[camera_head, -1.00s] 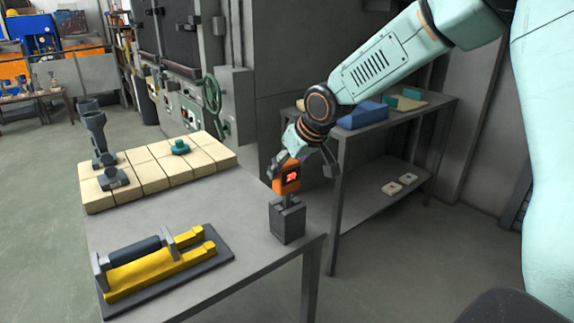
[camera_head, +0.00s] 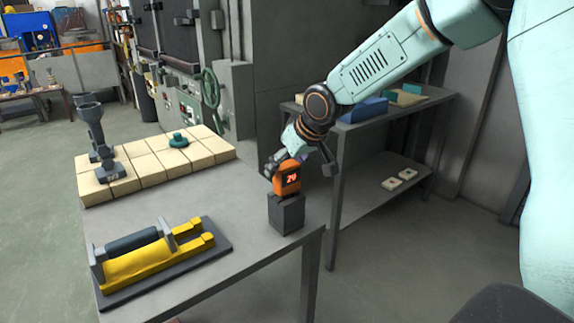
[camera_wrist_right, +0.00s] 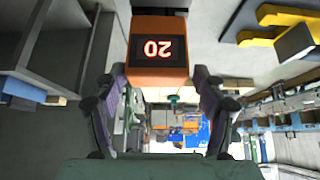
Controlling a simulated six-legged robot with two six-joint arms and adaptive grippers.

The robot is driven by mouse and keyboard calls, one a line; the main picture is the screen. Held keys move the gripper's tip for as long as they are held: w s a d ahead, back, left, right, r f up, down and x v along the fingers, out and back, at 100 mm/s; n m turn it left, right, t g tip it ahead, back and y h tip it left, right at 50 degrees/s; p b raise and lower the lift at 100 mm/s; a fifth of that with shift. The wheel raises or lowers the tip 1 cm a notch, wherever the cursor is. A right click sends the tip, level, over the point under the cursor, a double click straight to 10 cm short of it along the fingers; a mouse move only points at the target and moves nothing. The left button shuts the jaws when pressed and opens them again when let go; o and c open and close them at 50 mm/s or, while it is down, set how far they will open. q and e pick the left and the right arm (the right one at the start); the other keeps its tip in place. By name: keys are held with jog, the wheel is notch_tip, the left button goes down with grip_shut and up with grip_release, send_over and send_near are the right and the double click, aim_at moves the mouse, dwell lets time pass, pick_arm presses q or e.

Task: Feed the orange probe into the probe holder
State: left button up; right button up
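The orange probe (camera_head: 287,179) has a dark display with red digits. It sits upright on top of the dark grey block-shaped probe holder (camera_head: 287,214), at the right corner of the grey table. Its shaft is hidden. My right gripper (camera_head: 299,171) is just above and around the probe, its fingers spread. In the right wrist view, the probe (camera_wrist_right: 158,48) shows upside down between the two fingers (camera_wrist_right: 159,75), with a narrow gap on each side, so the gripper looks open. My left gripper is not in view.
Pale bricks (camera_head: 150,170) with grey metal parts and a teal piece (camera_head: 178,139) lie at the table's back left. A yellow tool on a dark plate (camera_head: 160,262) lies in front. A grey shelf (camera_head: 385,185) stands behind right. The table's middle is clear.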

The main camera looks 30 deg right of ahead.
jog(key=shift+o, duration=0.8)
jog(key=shift+d, duration=0.15)
jog(key=v, duration=0.7)
jog(key=shift+r, duration=0.2)
jog(key=shift+s, duration=0.1)
jog(key=shift+s+f, duration=0.1)
jog(key=shift+f, duration=0.05)
